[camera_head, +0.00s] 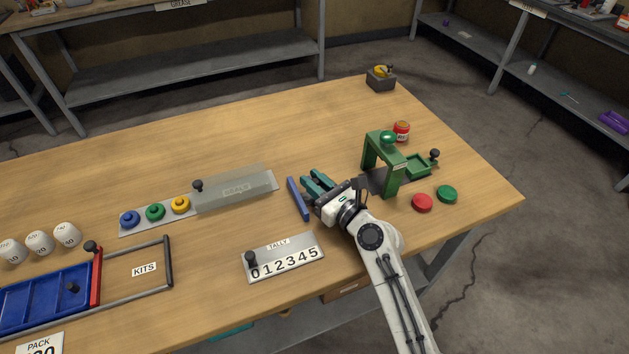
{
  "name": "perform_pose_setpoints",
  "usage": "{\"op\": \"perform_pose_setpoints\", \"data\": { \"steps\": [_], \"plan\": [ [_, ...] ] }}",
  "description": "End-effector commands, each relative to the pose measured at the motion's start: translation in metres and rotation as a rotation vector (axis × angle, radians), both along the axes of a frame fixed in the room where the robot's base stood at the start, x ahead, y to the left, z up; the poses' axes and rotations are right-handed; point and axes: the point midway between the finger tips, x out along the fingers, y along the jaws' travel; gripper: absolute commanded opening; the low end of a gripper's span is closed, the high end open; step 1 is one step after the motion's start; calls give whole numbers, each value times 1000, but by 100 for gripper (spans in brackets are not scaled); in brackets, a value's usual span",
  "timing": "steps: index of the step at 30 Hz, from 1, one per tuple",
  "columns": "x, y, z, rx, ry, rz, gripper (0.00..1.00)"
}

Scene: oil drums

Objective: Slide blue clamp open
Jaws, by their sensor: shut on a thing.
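A slim blue bar (297,199), which looks like part of the blue clamp, stands near the middle of the table, left of my gripper. My gripper (312,182) reaches in from the lower right, its two teal fingers pointing up and left, close to the bar's upper end. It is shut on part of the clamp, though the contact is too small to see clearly. My white wrist hides whatever lies beneath it, so I cannot tell how far the clamp is open.
A green press frame (385,158) stands close on the right, with red (422,203) and green (447,194) discs beside it. The tally plate (284,258) lies in front. The grey seals cover (235,189) is to the left. Bare wood lies behind my gripper.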

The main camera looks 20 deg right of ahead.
Motion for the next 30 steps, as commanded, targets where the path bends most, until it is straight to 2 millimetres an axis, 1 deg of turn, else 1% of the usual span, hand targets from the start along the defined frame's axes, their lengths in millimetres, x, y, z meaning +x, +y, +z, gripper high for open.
{"op": "perform_pose_setpoints", "data": {
  "steps": [3,5,9,12,19,20,27,30],
  "plan": [
    [0,-1,0,0,0,-1,0],
    [0,-6,-1,1,1,-2,0],
    [1,-26,-1,1,0,-5,0],
    [0,-35,0,0,-1,-3,0],
    [0,-36,0,-1,-1,-5,0],
    [0,-37,0,-1,-1,-6,24],
    [0,-36,0,0,0,-4,46],
    [0,-35,0,0,0,-3,46]
  ]
}}
